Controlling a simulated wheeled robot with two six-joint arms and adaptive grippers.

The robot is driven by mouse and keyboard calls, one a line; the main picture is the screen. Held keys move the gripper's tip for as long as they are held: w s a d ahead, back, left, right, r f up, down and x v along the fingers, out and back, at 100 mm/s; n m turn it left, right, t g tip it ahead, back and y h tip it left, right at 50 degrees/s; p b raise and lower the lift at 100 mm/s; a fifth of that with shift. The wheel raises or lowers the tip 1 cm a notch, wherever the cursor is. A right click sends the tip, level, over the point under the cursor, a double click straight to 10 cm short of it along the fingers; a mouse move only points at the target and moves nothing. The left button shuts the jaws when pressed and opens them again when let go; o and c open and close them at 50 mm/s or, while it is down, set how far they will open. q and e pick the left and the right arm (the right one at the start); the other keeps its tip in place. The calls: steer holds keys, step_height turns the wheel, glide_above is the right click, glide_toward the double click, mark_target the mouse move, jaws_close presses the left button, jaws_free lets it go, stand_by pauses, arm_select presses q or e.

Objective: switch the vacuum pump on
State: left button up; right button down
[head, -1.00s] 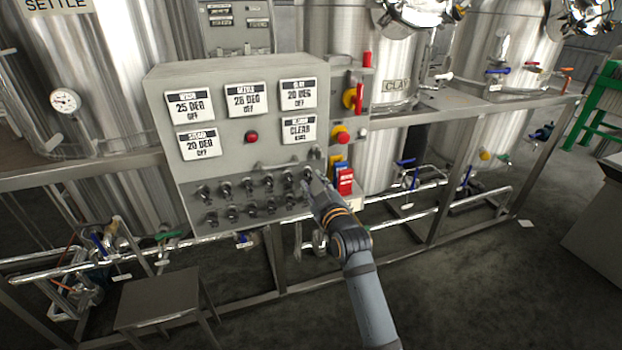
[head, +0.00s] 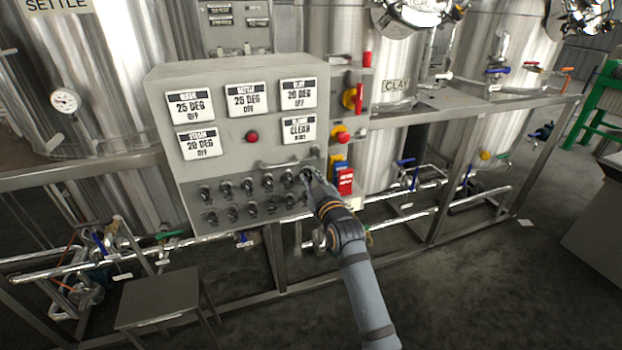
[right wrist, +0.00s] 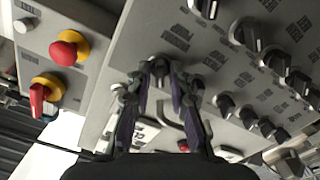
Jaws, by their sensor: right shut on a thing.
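The grey control panel (head: 230,135) stands in front of the tanks, with two rows of black rotary knobs (head: 240,187) on its lower half. My right gripper (head: 308,176) is at the right end of the upper row. In the right wrist view its fingertips (right wrist: 158,75) close around a dark knob (right wrist: 160,64) on the panel face. The fingers hide part of this knob. The small labels are too blurred to tell which switch is the vacuum pump's. The pump itself cannot be made out. My left gripper is out of view.
A red-and-yellow emergency button (head: 341,135) and red and blue tags (head: 345,181) sit just right of the panel. A metal handle (head: 287,163) runs above the knobs. A small stool (head: 158,297) stands at front left.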

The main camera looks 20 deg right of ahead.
steer(key=shift+r+m+p, duration=0.2)
steer(key=shift+m+p, duration=0.7)
steer(key=shift+p, duration=0.15)
steer(key=m+p, duration=0.3)
steer(key=shift+m, duration=0.3)
steer(key=m+p, duration=0.3)
steer(key=m, duration=0.1)
steer(key=shift+f+m+p, duration=0.1)
steer(key=shift+m+p, duration=0.95)
steer(key=shift+m, duration=0.05)
steer(key=c, duration=1.4)
jaws_free()
steer(key=shift+f, duration=0.1)
steer(key=shift+c, duration=0.2)
